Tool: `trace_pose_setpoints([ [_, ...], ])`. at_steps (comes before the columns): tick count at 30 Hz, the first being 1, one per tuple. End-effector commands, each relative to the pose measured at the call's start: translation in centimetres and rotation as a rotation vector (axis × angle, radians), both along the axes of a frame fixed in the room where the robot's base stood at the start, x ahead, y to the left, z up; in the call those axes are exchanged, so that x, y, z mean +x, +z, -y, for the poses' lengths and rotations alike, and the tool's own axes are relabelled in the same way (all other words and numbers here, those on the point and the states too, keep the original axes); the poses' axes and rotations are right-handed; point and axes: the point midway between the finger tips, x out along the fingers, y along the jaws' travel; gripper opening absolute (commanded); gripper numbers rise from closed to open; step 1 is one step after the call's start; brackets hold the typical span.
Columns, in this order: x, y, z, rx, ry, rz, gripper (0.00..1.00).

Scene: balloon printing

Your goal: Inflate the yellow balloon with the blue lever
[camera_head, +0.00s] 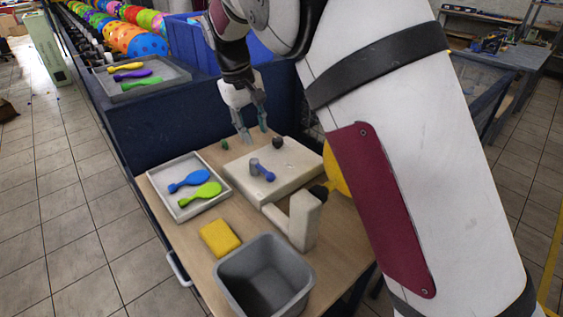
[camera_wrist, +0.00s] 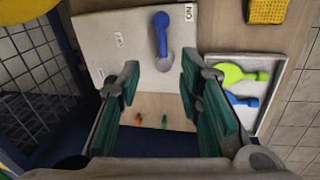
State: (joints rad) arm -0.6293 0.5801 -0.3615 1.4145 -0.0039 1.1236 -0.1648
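The blue lever (camera_head: 264,171) sits on top of a flat whitish box (camera_head: 295,168), beside a short grey post (camera_head: 254,166). In the wrist view the lever (camera_wrist: 162,33) lies above the space between my fingers, near a small label on the box. The yellow balloon (camera_head: 335,168) is at the right side of the box, mostly hidden behind my arm. A yellow curve (camera_wrist: 22,10) shows at the wrist view's top left corner. My gripper (camera_head: 254,133) is open and empty above the box's far edge, apart from the lever.
A grey tray (camera_head: 179,210) on the left holds a blue and a green flat balloon. A yellow block (camera_head: 219,238) and a grey bin (camera_head: 262,285) stand in front. A pale bracket (camera_head: 301,218) is beside the box. A dark blue wall (camera_head: 165,125) rises behind the table.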

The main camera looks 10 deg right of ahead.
Motion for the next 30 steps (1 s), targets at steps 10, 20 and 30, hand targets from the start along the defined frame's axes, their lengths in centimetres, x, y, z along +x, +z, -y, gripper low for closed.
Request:
trace_pose_setpoints([
  [10,-0.4,-1.5,-0.9,-0.004,0.098,-0.025,0.33],
  [20,0.3,-7.6,0.2,-0.005,0.096,-0.025,0.33],
  [30,0.9,-12.5,1.0,-0.004,0.096,-0.023,0.33],
])
